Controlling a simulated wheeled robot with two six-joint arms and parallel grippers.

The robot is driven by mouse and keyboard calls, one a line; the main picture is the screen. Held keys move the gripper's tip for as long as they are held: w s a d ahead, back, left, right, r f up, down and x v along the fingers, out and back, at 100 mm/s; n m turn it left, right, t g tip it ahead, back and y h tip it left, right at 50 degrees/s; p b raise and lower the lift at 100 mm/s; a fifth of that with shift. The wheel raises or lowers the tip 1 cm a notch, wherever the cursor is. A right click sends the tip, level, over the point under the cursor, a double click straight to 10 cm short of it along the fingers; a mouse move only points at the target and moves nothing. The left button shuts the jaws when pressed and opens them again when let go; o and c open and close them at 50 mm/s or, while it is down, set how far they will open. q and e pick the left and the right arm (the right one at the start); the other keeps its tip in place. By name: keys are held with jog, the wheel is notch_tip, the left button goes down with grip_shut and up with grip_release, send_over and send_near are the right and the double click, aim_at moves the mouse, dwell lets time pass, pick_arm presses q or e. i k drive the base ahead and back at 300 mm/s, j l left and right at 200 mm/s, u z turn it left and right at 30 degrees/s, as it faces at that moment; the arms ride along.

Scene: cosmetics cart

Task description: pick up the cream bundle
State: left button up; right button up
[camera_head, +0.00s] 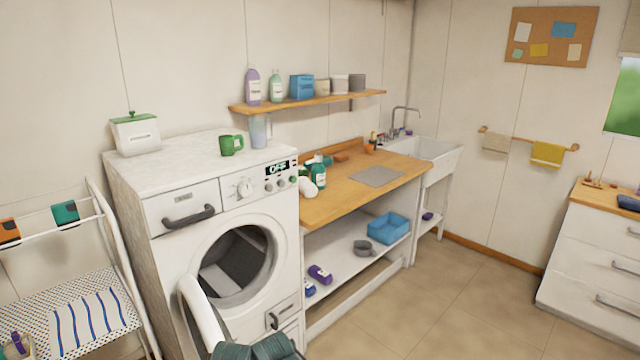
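I see nothing that is clearly a cream bundle. A small whitish rounded object (309,188) lies at the left end of the wooden counter, beside a green bottle (319,176); I cannot tell what it is. Neither of my grippers can be made out in the head view.
The washing machine (170,212) has a round opening. A white curved part and a dark teal ribbed thing (265,347) stand before it. A drying rack (35,300) holds a striped cloth. A blue basin (388,228) sits under the counter. Floor is clear at right.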

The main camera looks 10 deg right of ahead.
aim_at(309, 190)
jog(key=i+l, duration=0.15)
jog(key=l, duration=0.25)
jog(key=i+l, duration=0.15)
jog(key=l, duration=0.2)
jog(key=i+l, duration=0.15)
jog(key=l, duration=0.25)
jog(key=i+l, duration=0.2)
jog(key=l, duration=0.2)
jog(key=i+l, duration=0.15)
jog(key=l, duration=0.2)
jog(key=i+l, duration=0.15)
jog(key=l, duration=0.25)
